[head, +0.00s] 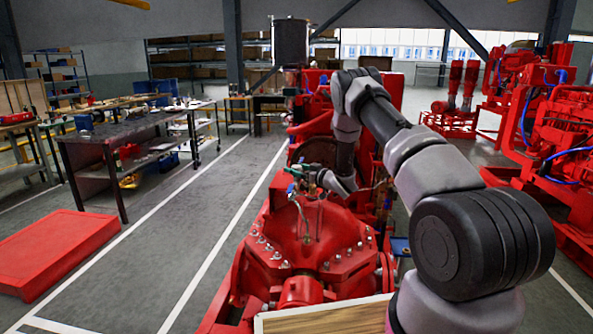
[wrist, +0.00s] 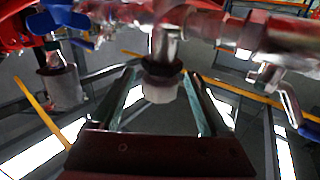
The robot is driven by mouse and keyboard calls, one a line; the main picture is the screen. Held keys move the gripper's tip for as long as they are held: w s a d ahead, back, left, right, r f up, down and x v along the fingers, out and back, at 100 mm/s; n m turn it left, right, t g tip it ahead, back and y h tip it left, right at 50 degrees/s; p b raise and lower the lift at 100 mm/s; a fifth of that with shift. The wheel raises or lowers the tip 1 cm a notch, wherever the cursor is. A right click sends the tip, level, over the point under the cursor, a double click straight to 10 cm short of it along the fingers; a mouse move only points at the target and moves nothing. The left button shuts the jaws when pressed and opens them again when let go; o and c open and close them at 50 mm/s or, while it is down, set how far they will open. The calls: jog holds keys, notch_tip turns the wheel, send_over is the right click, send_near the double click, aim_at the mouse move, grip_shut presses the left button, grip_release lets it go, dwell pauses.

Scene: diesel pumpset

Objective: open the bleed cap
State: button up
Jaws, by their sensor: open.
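In the wrist view a pale, short cylindrical cap (wrist: 160,92) with a dark collar hangs under a metal stub on the red-grey pipe; it looks like the bleed cap. My gripper (wrist: 160,78) is open, one finger on each side of this cap, with visible gaps between fingers and cap. A second pale cylinder (wrist: 60,88) hangs at the left, below a blue valve handle (wrist: 62,18). In the head view my wrist reaches down to the small pipework (head: 297,172) above the red pump casing; the cap and fingertips are too small to tell there.
In the wrist view a bent metal spout (wrist: 285,95) hangs at the right, and the pipe (wrist: 230,30) runs across just above the fingers. In the head view the bolted red casing (head: 310,255) lies below my wrist. A workbench (head: 135,130) and open floor lie left.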

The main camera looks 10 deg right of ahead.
grip_shut()
jog(key=shift+d+n+g+y, duration=0.1)
jog(key=shift+n+g+y, duration=0.2)
jog(key=shift+y, duration=0.1)
jog(key=shift+n+g+y, duration=0.3)
jog(key=shift+y, duration=0.1)
jog(key=n+g+y, duration=0.3)
jog(key=g, duration=0.1)
jog(key=n+g+y, duration=0.1)
jog(key=n+g, duration=0.1)
jog(key=g, duration=0.1)
jog(key=n+g+y, duration=0.1)
jog(key=n+g, duration=0.2)
jog(key=g, duration=0.1)
jog(key=shift+f, duration=0.1)
jog(key=shift+n+g, duration=0.8)
jog(key=shift+g, duration=0.5)
grip_release()
